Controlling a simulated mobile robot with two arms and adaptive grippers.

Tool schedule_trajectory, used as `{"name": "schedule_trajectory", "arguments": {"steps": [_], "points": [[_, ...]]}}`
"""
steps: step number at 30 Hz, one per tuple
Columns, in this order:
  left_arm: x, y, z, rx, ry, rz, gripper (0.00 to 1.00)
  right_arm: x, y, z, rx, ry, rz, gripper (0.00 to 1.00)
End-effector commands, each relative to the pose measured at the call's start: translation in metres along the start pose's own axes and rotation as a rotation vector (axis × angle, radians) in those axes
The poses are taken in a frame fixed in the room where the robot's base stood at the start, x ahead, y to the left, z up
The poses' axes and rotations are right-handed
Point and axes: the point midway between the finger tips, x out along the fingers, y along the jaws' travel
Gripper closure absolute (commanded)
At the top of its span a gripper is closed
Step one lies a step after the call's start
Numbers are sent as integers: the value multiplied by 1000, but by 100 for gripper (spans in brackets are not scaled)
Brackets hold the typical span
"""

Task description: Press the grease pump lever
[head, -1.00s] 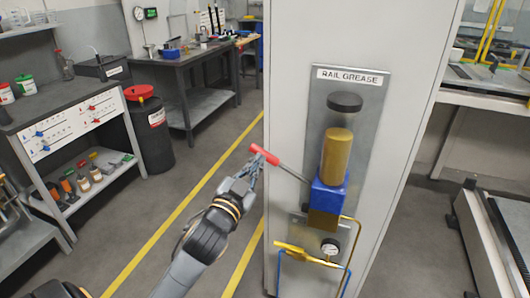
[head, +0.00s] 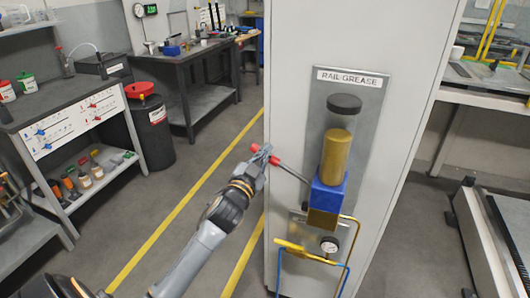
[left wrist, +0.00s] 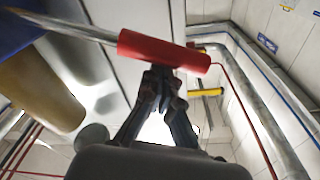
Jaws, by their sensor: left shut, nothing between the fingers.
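The grease pump lever has a red handle (head: 278,158) on a thin metal rod, which slopes down right to the blue pump block (head: 328,192). My left gripper (head: 265,151) is at the handle's outer half and covers part of it, with a bit of red showing on its far side. In the left wrist view the red handle (left wrist: 160,50) lies across the tips of my shut left fingers (left wrist: 163,76), with nothing between them. Whether they touch it is hard to tell. My right gripper is out of view.
The amber grease reservoir (head: 336,150) stands above the block on a panel labelled RAIL GREASE (head: 349,77). A gauge (head: 329,246) and yellow and blue pipes sit below. Workbenches (head: 195,75) and a black drum (head: 150,130) stand to the left, with open floor between.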

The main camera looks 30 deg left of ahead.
Motion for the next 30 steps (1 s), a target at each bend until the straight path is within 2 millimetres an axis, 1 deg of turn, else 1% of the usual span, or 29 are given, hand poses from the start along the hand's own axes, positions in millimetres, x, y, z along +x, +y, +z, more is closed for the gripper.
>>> {"name": "schedule_trajectory", "arguments": {"steps": [11,16,20,30], "points": [[0,0,1,-5,-1,-1,100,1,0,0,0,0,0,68],[-2,0,9,-45,-2,-7,100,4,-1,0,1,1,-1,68],[-3,-1,19,-98,-4,-15,100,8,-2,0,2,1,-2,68],[-9,4,62,-356,-8,-51,100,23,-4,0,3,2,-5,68]]}}
